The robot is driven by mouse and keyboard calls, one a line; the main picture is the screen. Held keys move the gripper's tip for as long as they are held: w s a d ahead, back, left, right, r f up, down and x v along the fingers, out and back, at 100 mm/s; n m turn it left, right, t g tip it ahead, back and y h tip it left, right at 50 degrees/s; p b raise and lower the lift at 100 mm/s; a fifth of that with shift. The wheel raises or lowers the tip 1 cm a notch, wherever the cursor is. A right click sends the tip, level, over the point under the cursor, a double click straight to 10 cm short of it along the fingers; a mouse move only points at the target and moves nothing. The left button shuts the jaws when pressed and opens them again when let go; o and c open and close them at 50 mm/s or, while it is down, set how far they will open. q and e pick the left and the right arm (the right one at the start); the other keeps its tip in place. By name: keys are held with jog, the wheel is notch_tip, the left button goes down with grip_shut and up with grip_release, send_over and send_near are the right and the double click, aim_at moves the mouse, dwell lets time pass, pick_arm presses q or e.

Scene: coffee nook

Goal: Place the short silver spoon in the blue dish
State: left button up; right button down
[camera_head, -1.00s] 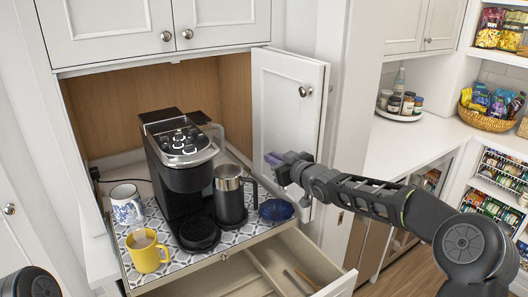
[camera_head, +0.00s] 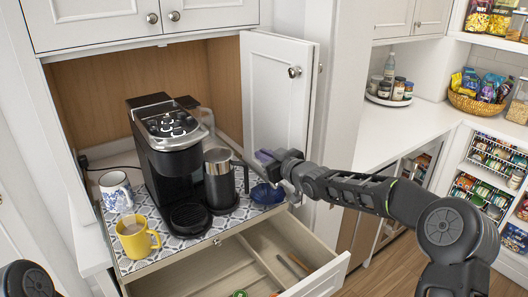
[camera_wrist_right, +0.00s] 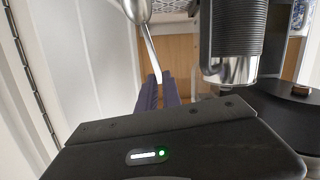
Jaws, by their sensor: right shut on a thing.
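My right gripper (camera_head: 266,157) is shut on the silver spoon (camera_wrist_right: 150,45), with its purple fingers (camera_wrist_right: 158,92) around the end of the handle. In the right wrist view, the spoon's bowl is at the top edge, away from the fingers. In the head view, the gripper is just above the blue dish (camera_head: 267,194), and the spoon is hard to make out. The blue dish sits on the patterned mat, right of the steel mug, and looks partly covered by my wrist. My left gripper is not in view.
A black coffee maker (camera_head: 168,150) and steel mug (camera_head: 219,180) stand left of the gripper. A yellow mug (camera_head: 134,238) and white-blue mug (camera_head: 116,191) are farther left. The open cabinet door (camera_head: 279,100) is close behind the gripper. An open drawer (camera_head: 262,262) lies below.

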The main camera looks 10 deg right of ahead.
jog(key=shift+f+b, duration=0.95)
jog(key=shift+f, duration=0.9)
jog(key=c, duration=1.5)
grip_release()
jog(key=shift+o, duration=0.2)
jog(key=shift+r, duration=0.1)
notch_tip(320, 180, up, 7)
jog(key=p, duration=0.4)
jog(key=shift+p, duration=0.35)
